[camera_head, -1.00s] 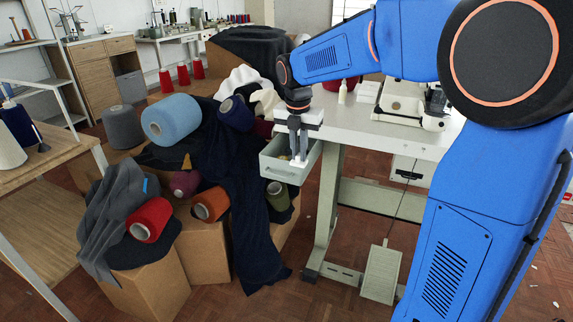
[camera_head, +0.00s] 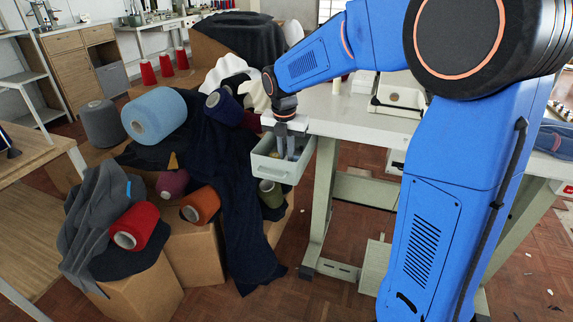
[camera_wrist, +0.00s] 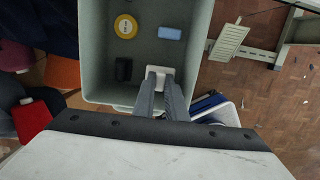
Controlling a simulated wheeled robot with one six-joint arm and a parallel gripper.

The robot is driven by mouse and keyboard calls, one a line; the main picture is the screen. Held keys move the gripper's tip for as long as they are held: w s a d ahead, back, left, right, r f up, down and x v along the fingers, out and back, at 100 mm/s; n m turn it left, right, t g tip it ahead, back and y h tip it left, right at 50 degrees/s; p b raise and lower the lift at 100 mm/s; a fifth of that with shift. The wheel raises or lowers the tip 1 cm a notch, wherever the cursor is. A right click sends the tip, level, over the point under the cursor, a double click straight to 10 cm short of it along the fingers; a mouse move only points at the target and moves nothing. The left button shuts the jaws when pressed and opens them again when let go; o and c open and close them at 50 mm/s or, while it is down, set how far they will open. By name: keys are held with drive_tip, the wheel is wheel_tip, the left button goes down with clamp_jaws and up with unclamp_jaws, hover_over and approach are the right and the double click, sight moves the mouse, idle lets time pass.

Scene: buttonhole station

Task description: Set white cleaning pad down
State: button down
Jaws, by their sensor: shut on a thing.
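The white cleaning pad (camera_wrist: 161,70) is between the fingertips of my gripper (camera_wrist: 162,84) in the wrist view. The gripper is shut on it, with the fingers reaching down into a grey-green open drawer (camera_wrist: 92,50). In the head view my gripper (camera_head: 288,154) points down into the same drawer (camera_head: 272,172) under the white table's left end. The pad is hidden there behind the drawer's front wall. I cannot tell whether the pad touches the drawer floor.
In the drawer lie a yellow round item (camera_wrist: 126,26), a light blue block (camera_wrist: 170,33) and a small black item (camera_wrist: 123,69). Left of the drawer are yarn cones and dark cloth (camera_head: 245,215) on boxes. A foot pedal (camera_wrist: 229,42) is on the floor.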

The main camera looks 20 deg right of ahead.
sight(286, 159)
drive_tip(key=shift+f, duration=1.8)
drive_tip(key=shift+f, duration=0.1)
drive_tip(key=c, duration=1.8)
unclamp_jaws()
wheel_tip(286, 159, up, 12)
drive_tip(key=s, duration=0.1)
drive_tip(key=s+d+r+m, duration=0.2)
drive_tip(key=s+m, duration=0.5)
drive_tip(key=s, duration=0.2)
drive_tip(key=s+d+f+m+t, duration=0.1)
drive_tip(key=s+d+f+m, duration=0.1)
drive_tip(key=s+m, duration=0.9)
drive_tip(key=s+d+f+m+t, duration=0.2)
drive_tip(key=s+f+m, duration=0.3)
drive_tip(key=s+m, duration=0.5)
drive_tip(key=shift+s+d+m+t+y, duration=0.35)
drive_tip(key=shift+s+d, duration=0.2)
drive_tip(key=shift+s, duration=0.65)
